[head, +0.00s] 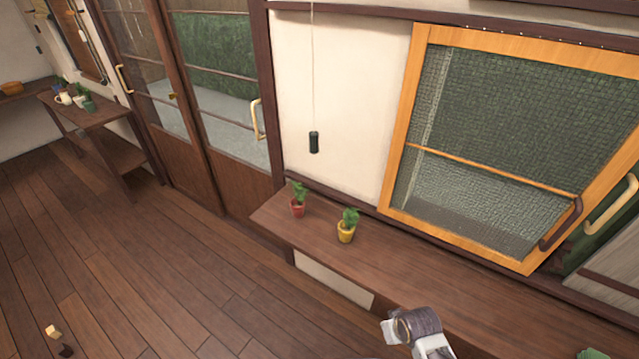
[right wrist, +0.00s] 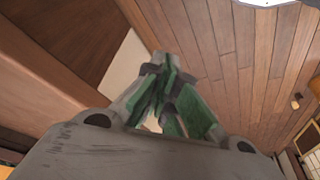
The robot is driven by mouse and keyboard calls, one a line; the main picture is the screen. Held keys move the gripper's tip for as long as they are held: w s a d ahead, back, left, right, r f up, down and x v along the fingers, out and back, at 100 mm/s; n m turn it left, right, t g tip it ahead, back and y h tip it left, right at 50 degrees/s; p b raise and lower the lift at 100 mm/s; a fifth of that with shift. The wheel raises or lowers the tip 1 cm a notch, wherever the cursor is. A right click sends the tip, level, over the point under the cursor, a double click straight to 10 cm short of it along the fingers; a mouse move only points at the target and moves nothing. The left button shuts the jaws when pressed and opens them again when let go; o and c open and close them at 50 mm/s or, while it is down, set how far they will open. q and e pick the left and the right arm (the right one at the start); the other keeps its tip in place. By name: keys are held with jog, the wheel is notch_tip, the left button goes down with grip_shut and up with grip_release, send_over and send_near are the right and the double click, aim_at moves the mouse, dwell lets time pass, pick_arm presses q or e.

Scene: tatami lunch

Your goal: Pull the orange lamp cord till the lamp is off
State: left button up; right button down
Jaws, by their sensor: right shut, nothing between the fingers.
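A thin pale cord (head: 313,80) hangs down in front of the cream wall in the head view, with a dark cylindrical pull (head: 314,142) at its lower end. I see no orange on this cord. No lamp that I can identify shows, so its light cannot be judged. My right gripper (right wrist: 168,88) shows in the right wrist view, its green-padded fingers shut and empty, with floor beyond them. No cord shows near the fingers there. Part of one of my arms is at the bottom of the head view, apart from the pull. My left gripper is not in view.
A wooden shelf (head: 330,262) below the pull holds a red potted plant (head: 298,203) and a yellow potted plant (head: 346,228). An orange-framed window (head: 397,130) stands right of the pull. Glazed sliding doors (head: 190,150) are at left. The plank floor is mostly clear.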

jog(key=w+a+r+n+t+y, duration=0.2)
jog(key=w+a+r, duration=0.3)
jog(key=r, duration=0.7)
jog(key=w+a+r+n+t+y, duration=0.1)
jog(key=w+a+r+n+y, duration=0.15)
jog(key=w+r, duration=0.75)
jog(key=w+a+r+n+t+y, duration=0.1)
jog(key=w+a+r+t+y, duration=0.2)
jog(key=r, duration=1.1)
jog(key=w+r+n+y, duration=0.1)
jog(key=w+r+y, duration=0.1)
jog(key=r, duration=0.9)
jog(key=w+r+n+y, duration=0.2)
jog(key=w+r, duration=0.1)
jog(key=r, duration=0.7)
jog(key=shift+w+a+r+g, duration=0.3)
jog(key=shift+a+r, duration=0.05)
jog(key=shift+a, duration=0.1)
jog(key=shift+w+a, duration=0.1)
jog(key=p, duration=0.4)
send_over(314, 143)
jog(key=d, duration=0.1)
notch_tip(314, 143, down, 3)
jog(key=shift+w+d+f, duration=0.1)
jog(key=shift+d+f, duration=0.1)
jog(key=shift+f, duration=1.5)
